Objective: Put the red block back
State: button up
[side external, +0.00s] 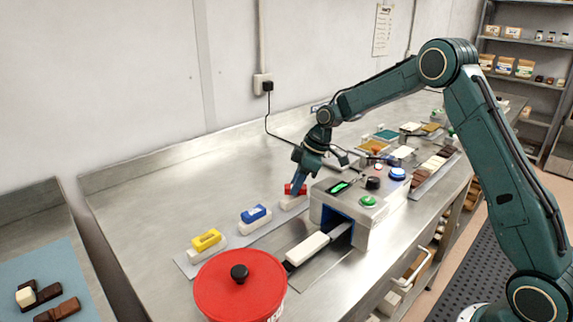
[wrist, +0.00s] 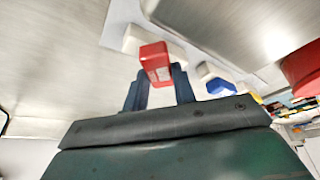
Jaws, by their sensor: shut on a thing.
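The red block (side external: 290,188) is between the fingers of my gripper (side external: 299,186), which is shut on it. In the side view it is just over a white base (side external: 293,203); I cannot tell whether the two touch. In the wrist view the red block (wrist: 154,60) is between the two dark fingertips of my gripper (wrist: 158,80), with white pieces (wrist: 132,37) behind it. A blue block (side external: 255,213) and a yellow block (side external: 206,239) each sit on a white base, in a row toward the front left.
A grey machine (side external: 352,205) with buttons and a white bar (side external: 307,248) at its opening stands right of the row. A red lidded pot (side external: 238,288) is in front. Chocolate bars and small trays (side external: 387,135) lie behind. The steel table is clear on the left.

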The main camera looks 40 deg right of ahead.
jog(key=shift+f, duration=0.2)
jog(key=shift+f, duration=0.15)
jog(key=o, duration=1)
jog(key=shift+o, duration=0.2)
jog(key=v, duration=1.2)
jog(key=shift+r, duration=0.2)
